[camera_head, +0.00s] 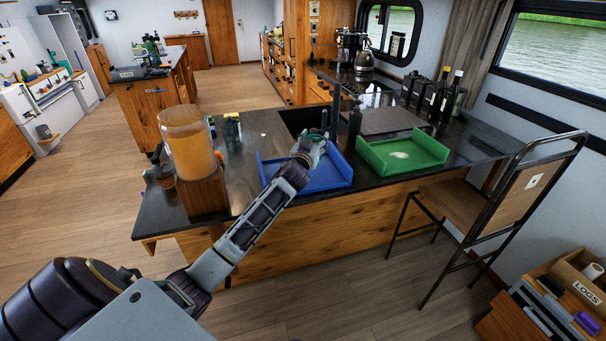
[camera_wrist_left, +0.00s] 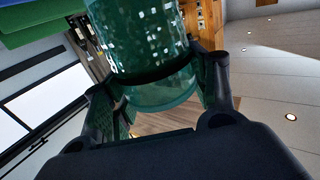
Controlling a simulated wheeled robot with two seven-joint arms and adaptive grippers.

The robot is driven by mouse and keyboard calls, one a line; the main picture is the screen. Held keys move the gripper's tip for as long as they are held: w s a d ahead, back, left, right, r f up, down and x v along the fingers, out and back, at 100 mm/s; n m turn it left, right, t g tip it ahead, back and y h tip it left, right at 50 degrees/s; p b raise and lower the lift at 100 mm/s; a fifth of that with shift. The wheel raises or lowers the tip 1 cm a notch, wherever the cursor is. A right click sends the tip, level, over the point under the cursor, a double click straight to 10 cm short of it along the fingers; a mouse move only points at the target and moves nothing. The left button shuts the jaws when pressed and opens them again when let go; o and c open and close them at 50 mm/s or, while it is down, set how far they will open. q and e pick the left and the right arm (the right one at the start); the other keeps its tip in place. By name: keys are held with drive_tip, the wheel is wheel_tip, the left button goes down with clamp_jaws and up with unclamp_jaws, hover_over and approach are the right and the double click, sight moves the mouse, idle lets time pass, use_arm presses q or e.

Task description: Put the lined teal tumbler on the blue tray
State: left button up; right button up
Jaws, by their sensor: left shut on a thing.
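My left gripper (camera_head: 314,144) reaches over the counter and is over the back part of the blue tray (camera_head: 327,181). In the left wrist view its fingers (camera_wrist_left: 160,95) are shut on the lined teal tumbler (camera_wrist_left: 155,45), one on each side. The tumbler is translucent green-teal with pale square marks. In the head view the tumbler is small and largely hidden by the gripper, so I cannot tell whether it touches the tray. The front of the blue tray is bare. My right gripper is not in view.
A green tray (camera_head: 403,153) stands right of the blue one. A large amber jar (camera_head: 187,143) on a wooden block (camera_head: 203,194) stands left of my forearm. A dark upright post (camera_head: 354,128) rises behind the blue tray. A chair (camera_head: 470,205) stands at the counter's right front.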

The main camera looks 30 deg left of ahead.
use_arm(q)
drive_tip(key=shift+f, duration=3)
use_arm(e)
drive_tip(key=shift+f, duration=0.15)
use_arm(q)
drive_tip(key=shift+f+b, duration=0.35)
drive_tip(key=shift+f, duration=1.55)
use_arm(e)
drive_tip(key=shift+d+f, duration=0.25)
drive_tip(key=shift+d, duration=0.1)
use_arm(q)
drive_tip(key=shift+f, duration=0.1)
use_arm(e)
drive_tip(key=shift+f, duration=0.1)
